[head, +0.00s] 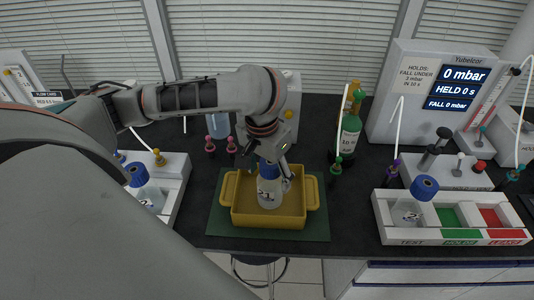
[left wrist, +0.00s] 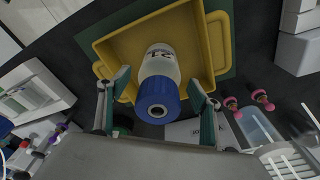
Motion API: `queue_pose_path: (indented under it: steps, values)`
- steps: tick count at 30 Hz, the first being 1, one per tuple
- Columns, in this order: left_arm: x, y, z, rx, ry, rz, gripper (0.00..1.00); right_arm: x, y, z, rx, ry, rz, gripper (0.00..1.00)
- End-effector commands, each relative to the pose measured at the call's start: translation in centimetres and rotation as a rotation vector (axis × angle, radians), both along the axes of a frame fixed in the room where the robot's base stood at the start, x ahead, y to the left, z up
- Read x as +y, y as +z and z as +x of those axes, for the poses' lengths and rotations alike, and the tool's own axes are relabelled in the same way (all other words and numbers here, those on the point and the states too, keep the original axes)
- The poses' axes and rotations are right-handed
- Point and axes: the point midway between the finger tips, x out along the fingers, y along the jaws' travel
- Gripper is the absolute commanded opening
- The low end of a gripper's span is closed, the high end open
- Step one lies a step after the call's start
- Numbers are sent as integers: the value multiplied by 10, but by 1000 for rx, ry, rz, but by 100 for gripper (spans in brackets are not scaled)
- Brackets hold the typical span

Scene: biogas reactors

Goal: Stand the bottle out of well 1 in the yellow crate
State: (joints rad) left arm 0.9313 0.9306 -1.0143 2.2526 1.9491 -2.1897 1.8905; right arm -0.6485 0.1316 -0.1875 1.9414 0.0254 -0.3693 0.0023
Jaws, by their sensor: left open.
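The yellow crate (head: 238,217) sits on a green mat (head: 222,232) in the middle of the bench. A clear bottle with a blue cap and a numbered label (head: 269,192) stands inside it, seemingly upright. In the left wrist view the same bottle (left wrist: 160,65) shows its blue cap towards the camera, inside the crate (left wrist: 215,45). My left gripper (head: 272,172) is over the crate, open, with its fingers on either side of the bottle and apart from it. The cap is partly hidden by the gripper in the head view. My right gripper is not in view.
Another blue-capped bottle (head: 148,195) stands in a white block at left. A third (head: 410,205) is in the white tray (head: 450,236) marked with green and red sections at right. A green bottle (head: 347,135) and a pressure display box (head: 425,90) stand behind.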

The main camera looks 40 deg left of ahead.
Motion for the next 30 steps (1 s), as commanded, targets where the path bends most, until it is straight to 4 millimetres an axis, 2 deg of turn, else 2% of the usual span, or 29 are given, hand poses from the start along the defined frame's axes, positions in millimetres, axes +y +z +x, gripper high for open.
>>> queue_pose_path:
  steps: [1,3,6,13,19,30]
  values:
    - [1,13,0,-5,-1,1,64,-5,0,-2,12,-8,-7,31]
    - [1,25,-1,-4,0,2,64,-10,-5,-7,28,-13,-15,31]
    - [0,36,-3,-5,0,1,64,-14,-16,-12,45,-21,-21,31]
    - [1,59,-6,-2,1,1,64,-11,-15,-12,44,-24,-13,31]
    - [1,68,-8,0,1,1,64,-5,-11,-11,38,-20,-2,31]
    - [0,68,-9,1,1,0,64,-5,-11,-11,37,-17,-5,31]
